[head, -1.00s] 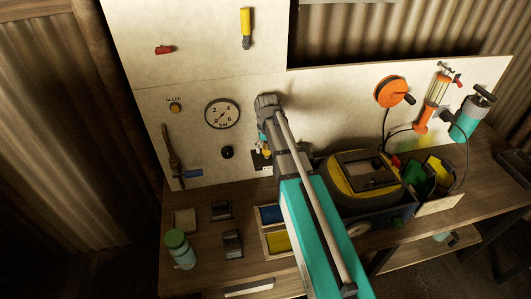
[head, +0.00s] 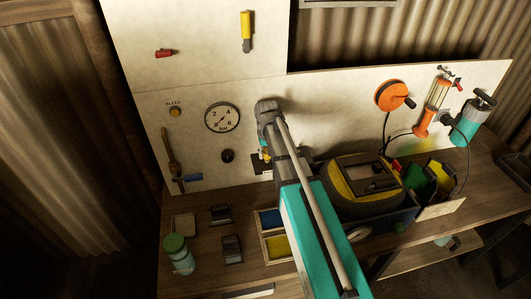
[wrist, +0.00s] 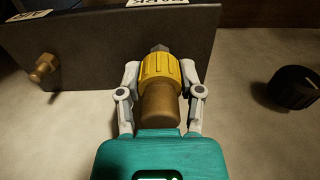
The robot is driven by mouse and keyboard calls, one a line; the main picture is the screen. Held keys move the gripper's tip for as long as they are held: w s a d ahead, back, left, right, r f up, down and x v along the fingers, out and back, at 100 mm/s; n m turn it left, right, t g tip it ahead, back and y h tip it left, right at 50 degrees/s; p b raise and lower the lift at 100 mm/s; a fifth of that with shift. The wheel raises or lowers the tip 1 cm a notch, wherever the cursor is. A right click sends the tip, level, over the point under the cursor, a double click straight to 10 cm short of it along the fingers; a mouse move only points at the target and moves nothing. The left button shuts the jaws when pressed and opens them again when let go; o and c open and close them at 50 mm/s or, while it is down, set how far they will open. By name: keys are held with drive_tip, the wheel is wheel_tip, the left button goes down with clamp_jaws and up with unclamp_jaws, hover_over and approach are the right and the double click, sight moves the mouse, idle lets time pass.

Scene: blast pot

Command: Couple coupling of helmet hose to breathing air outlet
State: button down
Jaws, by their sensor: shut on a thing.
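The coupling (wrist: 161,98), a brass body with a ribbed yellow collar, sits between the fingers of my gripper (wrist: 160,70) in the wrist view. The fingers are shut on it from both sides. A grey tip shows beyond its collar, against the dark plate (wrist: 100,45); I cannot tell whether it is still seated there. A label, partly cut off and upside down, is above it. To the left, a bare brass nipple (wrist: 43,68), the air outlet, sticks out below a label that seems to read AIR. The hose is not clearly seen. In the head view my arm hides most of this.
A black knob (wrist: 293,88) is right of the gripper in the wrist view. The bench holds a green-capped bottle (head: 178,253) and a yellow-black helmet (head: 335,185).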

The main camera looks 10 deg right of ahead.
drive_tip(key=shift+r+p, duration=1.3)
idle(1.6)
drive_tip(key=shift+r+p, duration=2.45)
drive_tip(key=shift+p, duration=0.05)
drive_tip(key=shift+f, duration=0.1)
idle(0.6)
